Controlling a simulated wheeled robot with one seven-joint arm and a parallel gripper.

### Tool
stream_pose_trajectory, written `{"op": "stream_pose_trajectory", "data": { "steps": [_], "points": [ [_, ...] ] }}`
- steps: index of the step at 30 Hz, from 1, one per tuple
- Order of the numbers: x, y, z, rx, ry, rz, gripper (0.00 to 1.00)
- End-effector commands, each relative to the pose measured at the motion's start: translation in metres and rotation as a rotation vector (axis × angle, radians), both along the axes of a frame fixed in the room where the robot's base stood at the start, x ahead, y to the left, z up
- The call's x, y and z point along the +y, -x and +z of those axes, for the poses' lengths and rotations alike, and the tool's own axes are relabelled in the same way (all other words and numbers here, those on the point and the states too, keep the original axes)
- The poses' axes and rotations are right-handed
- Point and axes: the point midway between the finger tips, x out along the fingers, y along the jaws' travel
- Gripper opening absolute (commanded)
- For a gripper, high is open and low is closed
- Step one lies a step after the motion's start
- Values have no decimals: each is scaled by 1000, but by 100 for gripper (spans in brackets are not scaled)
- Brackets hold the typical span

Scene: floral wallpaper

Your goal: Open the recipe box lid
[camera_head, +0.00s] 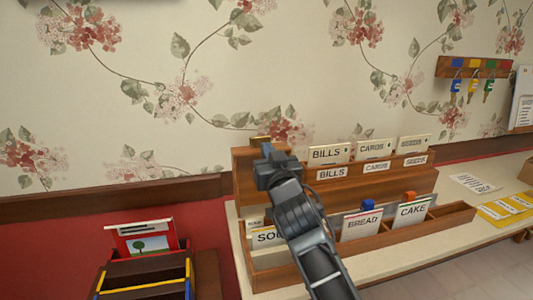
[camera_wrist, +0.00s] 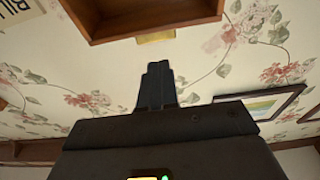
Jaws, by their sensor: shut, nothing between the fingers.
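A brown wooden piece (camera_head: 244,172), which looks like the recipe box lid, stands upright at the left end of the wooden card holders. A small brass tab (camera_head: 259,140) shows at its top edge. In the wrist view the hollow wooden piece (camera_wrist: 185,28) shows its recess at the top, with the brass tab (camera_wrist: 156,38) on its edge. My gripper (camera_head: 266,152) is shut and empty in front of this piece. Its fingers (camera_wrist: 157,70) lie just short of the tab in the wrist view; contact cannot be told. My arm hides part of the box.
A front wooden rack (camera_head: 455,219) holds SOUP, BREAD and CAKE cards. BILLS, CARDS and SEEDS cards (camera_head: 330,155) stand behind. A key rack (camera_head: 474,67) hangs on the right wall. A dark organiser (camera_head: 150,278) stands at lower left. The counter (camera_head: 350,268) has clear room in front.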

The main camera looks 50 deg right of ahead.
Motion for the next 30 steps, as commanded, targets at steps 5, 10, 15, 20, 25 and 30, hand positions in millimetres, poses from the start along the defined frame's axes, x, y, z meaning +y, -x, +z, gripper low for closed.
{"op": "stream_pose_trajectory", "data": {
  "steps": [5, 10, 15, 20, 25, 30],
  "points": [
    [13, 18, -1, 2, -1, 1, 0],
    [27, 40, 1, 1, 0, 1, 0],
    [41, 60, 4, 2, -1, 1, 0],
    [47, 70, 6, 2, -1, 0, 0],
    [48, 71, 7, 2, -1, -1, 0],
    [50, 72, 4, 7, -1, 6, 0]
  ]
}}
